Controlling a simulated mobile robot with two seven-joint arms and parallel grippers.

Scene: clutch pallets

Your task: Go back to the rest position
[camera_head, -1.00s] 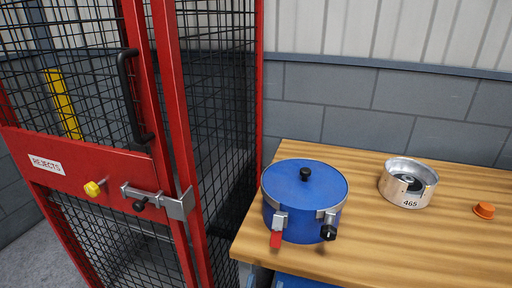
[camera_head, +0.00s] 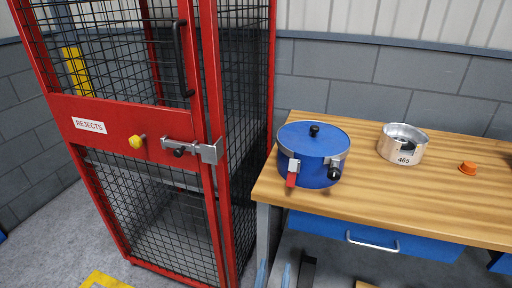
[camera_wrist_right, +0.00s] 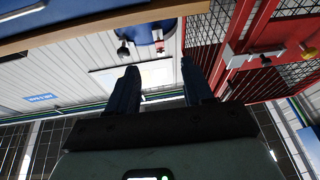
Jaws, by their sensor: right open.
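My right gripper (camera_wrist_right: 158,67) is open in the right wrist view, with nothing between its two dark fingers. In the head view, dark parts low in front of the bench may belong to it, but I cannot tell clearly. My left gripper is not in view. The blue lidded pot (camera_head: 312,153), with a black knob and a red clamp handle, stands on the wooden bench (camera_head: 400,200). The pot also shows partly, upside down, at the top of the right wrist view (camera_wrist_right: 140,33).
A red mesh cage (camera_head: 150,150) marked REJECTS stands left of the bench, its latch bar (camera_head: 192,149) across the door edge. A silver housing (camera_head: 402,144) marked 465 and an orange cap (camera_head: 467,168) are on the bench. A blue drawer (camera_head: 370,236) is below. Grey floor (camera_head: 40,250) is clear at left.

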